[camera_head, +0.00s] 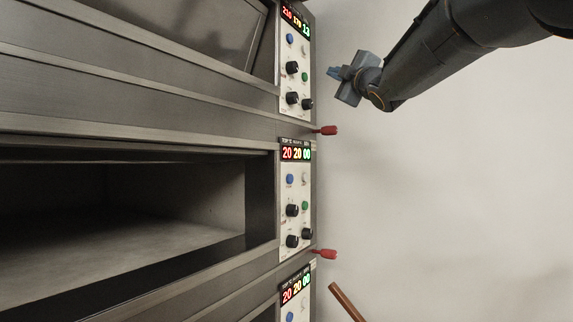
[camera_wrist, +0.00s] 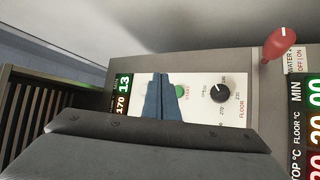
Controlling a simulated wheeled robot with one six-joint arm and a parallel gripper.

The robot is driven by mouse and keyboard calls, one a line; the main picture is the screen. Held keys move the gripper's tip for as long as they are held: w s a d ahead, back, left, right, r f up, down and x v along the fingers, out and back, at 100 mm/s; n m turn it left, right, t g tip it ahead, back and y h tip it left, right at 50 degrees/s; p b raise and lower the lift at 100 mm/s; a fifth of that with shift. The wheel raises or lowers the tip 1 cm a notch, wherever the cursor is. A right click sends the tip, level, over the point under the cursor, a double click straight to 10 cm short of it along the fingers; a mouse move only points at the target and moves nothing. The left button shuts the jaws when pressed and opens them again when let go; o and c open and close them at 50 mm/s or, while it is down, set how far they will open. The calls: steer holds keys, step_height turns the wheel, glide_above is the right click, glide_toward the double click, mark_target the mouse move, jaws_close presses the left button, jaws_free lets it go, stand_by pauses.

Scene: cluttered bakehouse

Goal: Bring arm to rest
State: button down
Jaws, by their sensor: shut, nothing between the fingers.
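My arm (camera_head: 430,55) reaches in from the upper right in the head view. My gripper (camera_head: 334,72) points left at the upper oven control panel (camera_head: 296,75), near its green and black controls. In the wrist view the fingers of my gripper (camera_wrist: 161,78) are together, with nothing held. They overlap the panel beside a green button (camera_wrist: 181,91), and a black knob (camera_wrist: 219,93) is to the right. I cannot tell whether the fingertips touch the panel.
A deck oven fills the left; its middle chamber (camera_head: 120,200) is open and looks empty. Red handles (camera_head: 327,130) jut out from the oven's right edge. A brown stick-like thing (camera_head: 346,300) is at the bottom. The pale area on the right is clear.

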step_height(320, 180, down, 41)
steer(key=s+d+m+g+h, duration=0.3)
steer(key=m+g+h, duration=0.3)
steer(key=m+g, duration=0.4)
steer(key=s+a+f+m+g+b, duration=0.2)
steer(key=s+f+g, duration=0.3)
steer(key=s+f, duration=1)
steer(key=s+a+f+m+g+b, duration=0.2)
steer(key=s+f+m+g, duration=0.3)
steer(key=s+f, duration=1)
step_height(320, 180, down, 7)
steer(key=shift+s+f+g+b, duration=0.2)
steer(key=shift+g+b, duration=0.3)
steer(key=shift+b, duration=0.4)
